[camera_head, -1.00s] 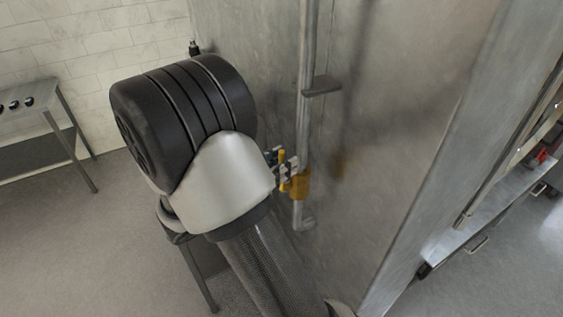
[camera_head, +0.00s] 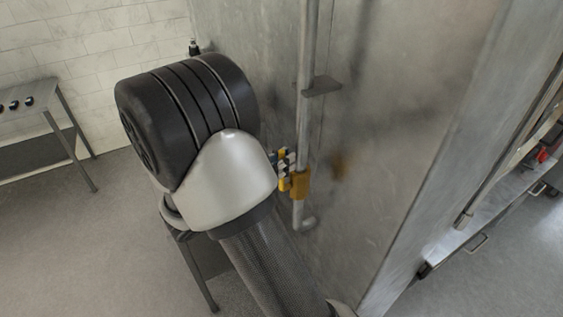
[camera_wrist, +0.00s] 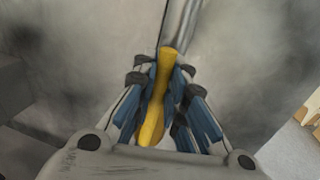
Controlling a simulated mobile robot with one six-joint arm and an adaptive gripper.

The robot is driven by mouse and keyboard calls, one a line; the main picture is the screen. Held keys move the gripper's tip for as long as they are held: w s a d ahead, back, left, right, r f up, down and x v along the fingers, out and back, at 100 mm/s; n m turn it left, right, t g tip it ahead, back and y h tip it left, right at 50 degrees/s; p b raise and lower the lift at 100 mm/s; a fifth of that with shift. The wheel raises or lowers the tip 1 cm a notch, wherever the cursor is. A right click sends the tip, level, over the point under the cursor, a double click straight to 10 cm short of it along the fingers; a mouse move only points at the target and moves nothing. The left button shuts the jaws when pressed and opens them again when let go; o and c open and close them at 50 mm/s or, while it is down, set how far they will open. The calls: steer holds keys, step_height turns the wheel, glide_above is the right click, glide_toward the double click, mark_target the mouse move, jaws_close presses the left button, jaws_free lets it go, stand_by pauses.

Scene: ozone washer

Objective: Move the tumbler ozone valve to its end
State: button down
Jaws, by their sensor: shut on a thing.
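The ozone valve (camera_head: 300,183) is a yellow-orange fitting on a vertical grey pipe at the metal wall, in the head view. In the wrist view its yellow handle (camera_wrist: 158,95) runs lengthwise between my blue-padded fingers. My gripper (camera_wrist: 160,88) is shut on this handle, with one finger on each side. In the head view my arm hides most of my gripper, and only the fingertips (camera_head: 285,165) show beside the valve. The handle's lower end lies close to my gripper's palm.
The pipe (camera_head: 303,120) runs along the metal panel (camera_head: 400,120), with a small bracket (camera_head: 322,86) above the valve. A metal table (camera_head: 45,110) stands at the left by a tiled wall. A shelf (camera_head: 490,210) is at the right.

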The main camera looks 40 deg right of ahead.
steer(key=shift+w+r+p, duration=0.1)
steer(key=shift+p, duration=0.25)
steer(key=w+d+f+n+g+y+p, duration=0.2)
steer(key=w+f+n+g+p, duration=0.1)
steer(key=w+f+n+p, duration=0.5)
steer(key=shift+w+f+n+y+p, duration=0.5)
steer(key=shift+n+p, duration=1.25)
steer(key=shift+n, duration=2.15)
steer(key=shift+s+f, duration=0.25)
steer(key=c, duration=1.7)
jaws_free()
steer(key=shift+o, duration=0.5)
steer(key=shift+r, duration=0.1)
